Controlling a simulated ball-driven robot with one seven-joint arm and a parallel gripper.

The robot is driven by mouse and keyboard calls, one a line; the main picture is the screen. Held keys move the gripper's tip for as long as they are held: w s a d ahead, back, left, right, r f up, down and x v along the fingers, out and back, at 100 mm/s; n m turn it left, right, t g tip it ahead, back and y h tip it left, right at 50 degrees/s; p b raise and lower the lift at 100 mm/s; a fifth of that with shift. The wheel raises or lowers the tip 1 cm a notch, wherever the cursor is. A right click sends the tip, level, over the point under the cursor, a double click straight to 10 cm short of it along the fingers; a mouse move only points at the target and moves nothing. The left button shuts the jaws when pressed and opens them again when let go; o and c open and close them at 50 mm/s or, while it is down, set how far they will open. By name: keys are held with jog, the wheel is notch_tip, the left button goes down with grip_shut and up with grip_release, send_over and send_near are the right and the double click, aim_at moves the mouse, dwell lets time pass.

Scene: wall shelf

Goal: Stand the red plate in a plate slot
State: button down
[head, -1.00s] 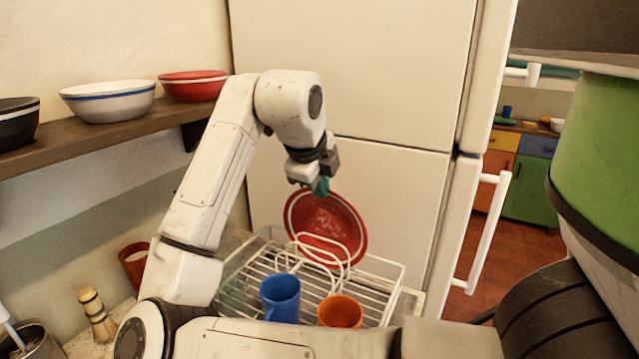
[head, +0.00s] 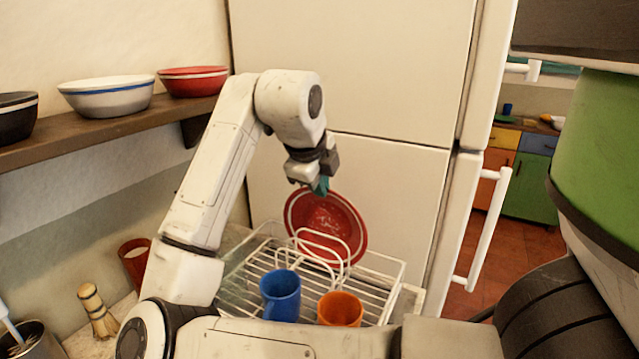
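The red plate (head: 326,223) stands nearly upright at the back of the white wire dish rack (head: 384,262), with its face turned towards me. The white wire loops (head: 322,248) of the plate slots cross in front of its lower part. Whether its bottom edge sits in a slot is hard to tell. My gripper (head: 321,187) points down at the plate's top rim, its teal fingertips closed on that rim.
A blue mug (head: 281,297) and an orange mug (head: 340,310) stand in the rack's front. The fridge (head: 390,190) rises close behind. A wall shelf (head: 100,134) with bowls is at left. A brush (head: 97,311) and a red-brown cup (head: 134,262) stand left of the rack.

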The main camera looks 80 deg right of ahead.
jog(key=shift+f, duration=0.3)
dwell(0.4)
jog(key=c, duration=1.2)
grip_release()
jog(key=shift+c, duration=0.2)
jog(key=v, duration=1)
jog(key=shift+a+r, duration=0.2)
jog(key=shift+r, duration=0.15)
